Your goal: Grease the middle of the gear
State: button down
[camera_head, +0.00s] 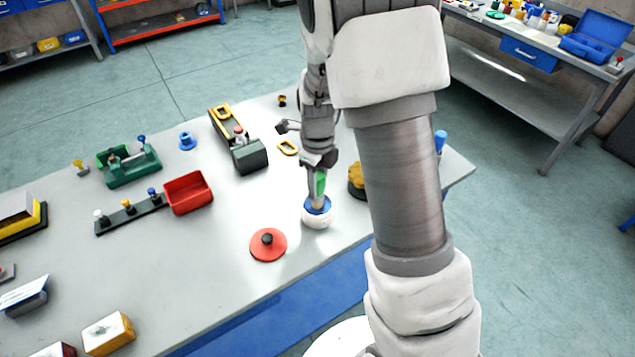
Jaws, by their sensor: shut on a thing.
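My gripper (320,162) points down over the front right of the table and is shut on a green-handled brush (320,184). The brush is upright, and its lower end is at the blue opening of a small white pot (317,219). Its tip is hidden, so I cannot tell how deep it reaches. A yellow, lobed piece with a dark lower part (355,181), which may be the gear, stands just right of the pot. My arm hides part of it, including its middle. A red disc with a black knob (267,246) lies left of the pot.
The grey table (200,265) has clear room left of the red disc. A red bin (188,193), a rail with several knobs (128,215), a green fixture (128,166) and a dark green-and-yellow unit (250,157) stand farther left and back.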

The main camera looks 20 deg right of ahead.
aim_at(319, 180)
jog(key=shift+f, duration=0.5)
dwell(1.2)
jog(key=shift+s, duration=0.1)
notch_tip(319, 180, up, 7)
jog(key=p, duration=0.6)
jog(key=shift+r, duration=0.1)
jog(key=shift+n, duration=0.3)
dwell(0.5)
jog(key=n, duration=0.6)
jog(key=shift+s+f, duration=0.1)
jog(key=shift+f, duration=0.15)
jog(key=n, duration=0.7)
jog(key=shift+s+f, duration=0.2)
jog(key=n, duration=0.7)
jog(key=shift+s+f, duration=0.15)
jog(key=shift+s, duration=0.05)
jog(key=n, duration=0.7)
jog(key=shift+s+f, duration=0.15)
